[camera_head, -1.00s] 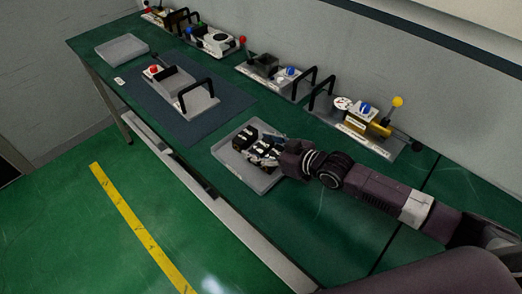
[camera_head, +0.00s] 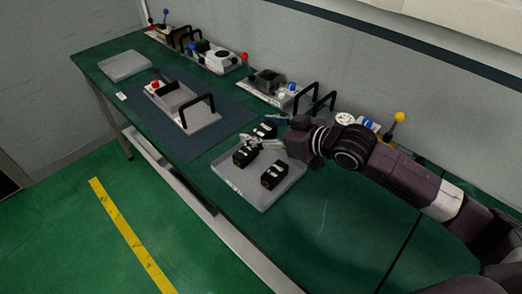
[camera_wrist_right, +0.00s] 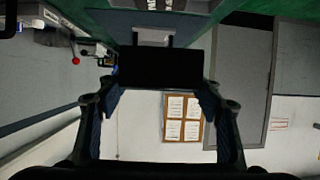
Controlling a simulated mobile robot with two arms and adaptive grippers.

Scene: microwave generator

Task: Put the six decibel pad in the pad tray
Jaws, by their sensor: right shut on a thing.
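My right gripper (camera_head: 268,139) is shut on a black block-shaped pad (camera_head: 265,130) above the back edge of a grey tray (camera_head: 262,197). The held pad (camera_wrist_right: 160,68) shows dark between the fingers in the right wrist view. Two more black pads with white marks, one (camera_head: 245,157) at the left and one (camera_head: 274,175) at the right, sit in that grey tray. The marks are too small to read, so I cannot tell which pad is six decibel. An empty light-grey tray (camera_head: 125,66) stands at the far left end of the bench. My left gripper is not in view.
A device with a red knob and black handle (camera_head: 183,104) sits on a dark mat (camera_head: 229,112) between the trays. Several devices with knobs and handles line the wall. A small white card (camera_head: 121,96) lies before the empty tray.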

